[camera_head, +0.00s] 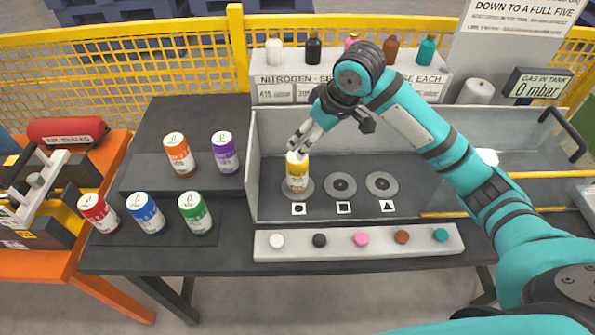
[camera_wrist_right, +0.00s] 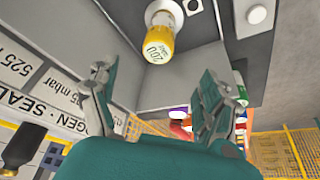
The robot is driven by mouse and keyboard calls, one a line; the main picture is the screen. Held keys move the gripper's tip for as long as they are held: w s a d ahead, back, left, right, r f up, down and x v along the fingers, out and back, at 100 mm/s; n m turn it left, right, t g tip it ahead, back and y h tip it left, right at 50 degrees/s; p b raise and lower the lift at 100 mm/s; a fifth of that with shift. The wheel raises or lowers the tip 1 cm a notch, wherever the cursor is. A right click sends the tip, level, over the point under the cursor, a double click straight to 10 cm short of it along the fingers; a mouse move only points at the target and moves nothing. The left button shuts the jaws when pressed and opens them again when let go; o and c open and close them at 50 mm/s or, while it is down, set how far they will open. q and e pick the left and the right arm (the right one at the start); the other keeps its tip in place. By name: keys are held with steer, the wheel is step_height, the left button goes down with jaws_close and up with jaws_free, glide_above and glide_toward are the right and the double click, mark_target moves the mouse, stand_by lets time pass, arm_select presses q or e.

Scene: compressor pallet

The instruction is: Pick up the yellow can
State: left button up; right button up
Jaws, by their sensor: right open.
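The yellow can (camera_head: 297,177) has a white top and stands upright on the leftmost round disc (camera_head: 309,190) in the grey bin, behind the circle label. My right gripper (camera_head: 299,143) is just above the can's top. In the right wrist view the yellow can (camera_wrist_right: 159,44) lies beyond the fingertips, roughly centred between the two fingers of my right gripper (camera_wrist_right: 158,82). The fingers are spread and empty. In the head view I cannot tell how much gap is left between fingertips and can. My left gripper is not in view.
Orange (camera_head: 179,154), purple (camera_head: 224,153), red (camera_head: 98,212), blue (camera_head: 146,213) and green (camera_head: 195,213) cans stand on the dark table at left. The bin wall (camera_head: 252,165) rises close left of the yellow can. Two other discs (camera_head: 340,186) are empty. A button strip (camera_head: 358,242) lies in front.

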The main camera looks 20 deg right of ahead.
mark_target(294, 165)
steer(key=p+x, duration=0.1)
steer(key=x, duration=1.1)
steer(key=p+x, duration=0.1)
steer(key=x, duration=0.3)
steer(key=shift+w+f, duration=0.3)
steer(key=shift+f, duration=0.3)
steer(key=shift+r, duration=0.1)
steer(key=c, duration=1.6)
